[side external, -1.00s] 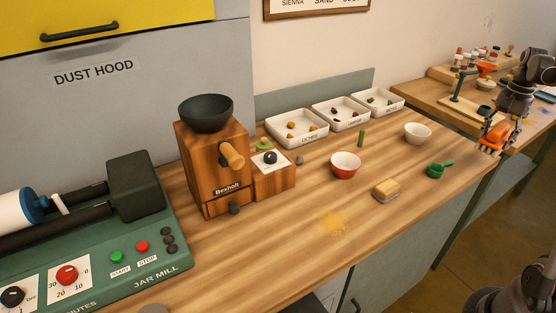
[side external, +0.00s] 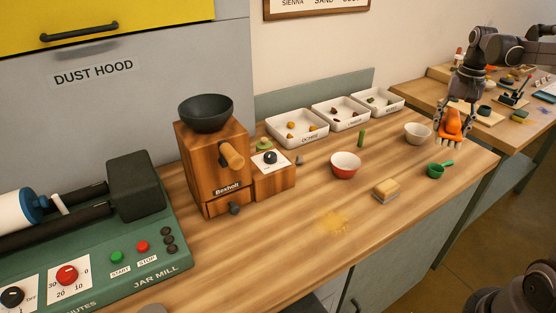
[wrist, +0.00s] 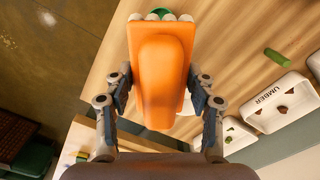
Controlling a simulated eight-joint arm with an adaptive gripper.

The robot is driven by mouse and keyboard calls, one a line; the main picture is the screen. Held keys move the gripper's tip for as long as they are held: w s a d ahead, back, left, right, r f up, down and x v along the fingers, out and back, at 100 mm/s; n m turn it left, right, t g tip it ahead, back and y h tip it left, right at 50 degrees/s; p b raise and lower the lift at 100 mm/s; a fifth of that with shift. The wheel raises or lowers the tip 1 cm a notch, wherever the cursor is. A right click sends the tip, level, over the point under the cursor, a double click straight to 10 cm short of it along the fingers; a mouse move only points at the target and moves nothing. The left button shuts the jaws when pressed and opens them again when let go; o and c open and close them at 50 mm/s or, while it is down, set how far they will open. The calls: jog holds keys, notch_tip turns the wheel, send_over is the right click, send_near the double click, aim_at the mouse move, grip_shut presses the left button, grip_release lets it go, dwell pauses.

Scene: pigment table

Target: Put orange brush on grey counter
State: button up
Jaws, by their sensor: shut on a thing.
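The orange brush (side external: 453,122) is between the fingers of my gripper (side external: 453,118), above the right end of the wood-grain counter (side external: 290,230) with the grey front. My gripper is shut on the brush. In the wrist view the orange brush (wrist: 160,75) fills the middle, its pale, rounded tips at the top edge. The fingers of my gripper (wrist: 160,95) press on both its sides. I cannot tell its exact height over the counter.
A wood grinder (side external: 212,165) is beyond. The front middle is clear.

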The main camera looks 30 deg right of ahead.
jog(key=w+a+n, duration=0.2)
jog(key=a+n, duration=0.9)
jog(key=a, duration=2.5)
jog(key=a+f, duration=0.2)
jog(key=a, duration=0.1)
jog(key=w+a+f, duration=0.1)
jog(key=a+f, duration=0.1)
jog(key=a, duration=0.2)
jog(key=a+f, duration=0.3)
jog(key=shift+w+a+f, duration=0.1)
jog(key=shift+w+a, duration=0.3)
jog(key=shift+f, duration=2)
jog(key=o, duration=1.2)
jog(key=shift+f, duration=0.15)
